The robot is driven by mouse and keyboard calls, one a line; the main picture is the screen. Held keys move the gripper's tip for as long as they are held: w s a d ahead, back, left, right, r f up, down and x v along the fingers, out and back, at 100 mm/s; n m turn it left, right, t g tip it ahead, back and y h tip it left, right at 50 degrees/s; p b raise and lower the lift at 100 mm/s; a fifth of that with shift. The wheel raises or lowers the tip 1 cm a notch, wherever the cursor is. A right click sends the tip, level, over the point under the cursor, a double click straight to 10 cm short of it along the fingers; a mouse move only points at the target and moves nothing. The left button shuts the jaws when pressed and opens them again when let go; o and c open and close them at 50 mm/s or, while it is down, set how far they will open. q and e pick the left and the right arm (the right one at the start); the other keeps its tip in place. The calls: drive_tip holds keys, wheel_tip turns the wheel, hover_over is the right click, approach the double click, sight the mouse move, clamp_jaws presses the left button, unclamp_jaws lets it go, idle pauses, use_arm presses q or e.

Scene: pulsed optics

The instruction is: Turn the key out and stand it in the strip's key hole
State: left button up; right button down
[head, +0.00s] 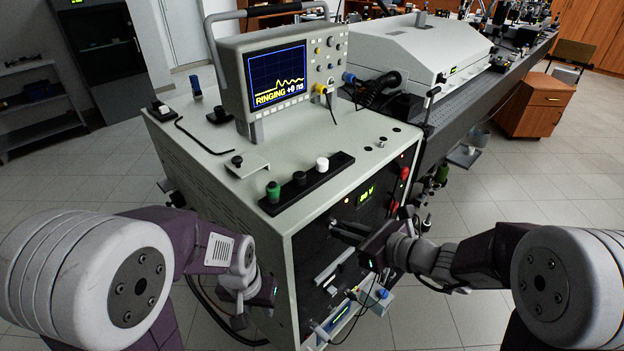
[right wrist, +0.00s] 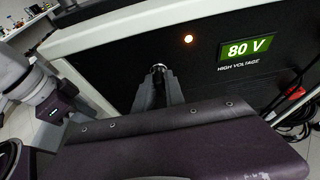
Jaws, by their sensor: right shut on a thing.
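The key (right wrist: 158,69) sits at the dark front panel of the cabinet, left of the high-voltage display; only its round dark end shows between my fingers. My right gripper (right wrist: 157,90) is shut on it, with its fingers pointing at the panel. In the head view my right gripper (head: 335,228) hides the key. The black strip (head: 340,160) lies on the cabinet top and carries a green, a black and a white knob; I cannot make out its key hole. My left gripper (head: 240,320) hangs low beside the cabinet's left side, apart from it; its jaws are unclear.
The cabinet top (head: 215,160) also carries an oscilloscope (head: 275,75) reading "RINGING +0 ns", a bent black hex key (head: 195,135) and a small plate (head: 247,166). The display (right wrist: 247,48) reads 80 V; an amber lamp (right wrist: 188,39) is lit. Cables hang at the right.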

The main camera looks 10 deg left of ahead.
idle(0.4)
drive_tip(key=s+d, duration=0.1)
drive_tip(key=d, duration=0.1)
drive_tip(key=s+d, duration=0.2)
drive_tip(key=shift+s+d, duration=0.2)
drive_tip(key=shift+d, duration=0.15)
drive_tip(key=s+d+b, duration=0.3)
drive_tip(key=s+d, duration=0.4)
drive_tip(key=d, duration=0.2)
drive_tip(key=shift+d+b, duration=0.3)
drive_tip(key=shift+b, duration=0.1)
